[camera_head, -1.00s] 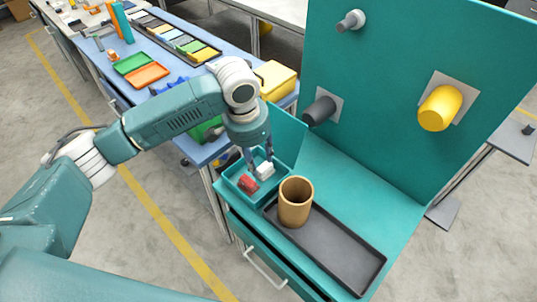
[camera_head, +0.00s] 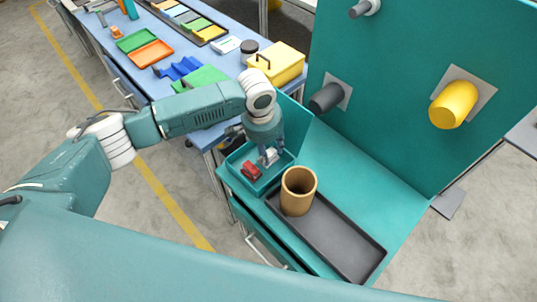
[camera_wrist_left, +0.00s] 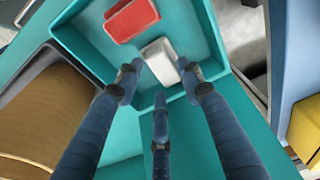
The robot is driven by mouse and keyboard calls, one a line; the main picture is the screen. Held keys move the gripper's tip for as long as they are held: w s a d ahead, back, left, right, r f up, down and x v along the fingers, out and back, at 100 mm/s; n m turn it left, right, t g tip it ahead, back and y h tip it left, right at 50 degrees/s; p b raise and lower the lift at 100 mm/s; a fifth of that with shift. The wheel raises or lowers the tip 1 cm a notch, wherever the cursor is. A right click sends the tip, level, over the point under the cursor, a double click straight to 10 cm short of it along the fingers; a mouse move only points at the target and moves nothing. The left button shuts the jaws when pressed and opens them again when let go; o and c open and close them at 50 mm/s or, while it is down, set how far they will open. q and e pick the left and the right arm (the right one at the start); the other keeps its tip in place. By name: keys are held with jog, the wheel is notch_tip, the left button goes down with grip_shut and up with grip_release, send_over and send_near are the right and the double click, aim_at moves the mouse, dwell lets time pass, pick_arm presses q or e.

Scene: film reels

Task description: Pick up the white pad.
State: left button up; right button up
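The white pad (camera_head: 271,156) lies in a small teal tray (camera_head: 238,178) beside a red pad (camera_head: 251,170). My left gripper (camera_head: 268,158) is low over the tray, pointing down at the white pad. In the left wrist view the white pad (camera_wrist_left: 160,62) shows between the fingertips of my left gripper (camera_wrist_left: 160,68). One finger is on each side of it and a third is nearer the camera. The fingers look spread, with narrow gaps to the pad; contact is hard to tell. The red pad (camera_wrist_left: 131,18) is clear of the fingers. My right gripper is not in view.
A brown cylindrical cup (camera_head: 298,192) stands close to the tray, on a long dark tray (camera_head: 340,240). A teal upright panel (camera_head: 420,60) with dark and yellow pegs rises behind. A blue table (camera_head: 215,62) with a yellow box (camera_head: 277,64) is beyond.

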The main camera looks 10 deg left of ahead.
aim_at(270, 155)
pick_arm(q)
jog(key=shift+f, duration=0.65)
jog(key=shift+w, duration=0.1)
jog(key=c, duration=0.9)
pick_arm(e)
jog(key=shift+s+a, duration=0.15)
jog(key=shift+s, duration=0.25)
pick_arm(q)
jog(key=shift+r, duration=0.55)
notch_tip(270, 155, up, 19)
jog(key=shift+f+b, duration=0.1)
jog(key=shift+b, duration=0.8)
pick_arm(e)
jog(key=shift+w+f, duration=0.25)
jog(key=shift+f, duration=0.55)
pick_arm(q)
jog(key=o, duration=0.7)
jog(key=c, duration=0.5)
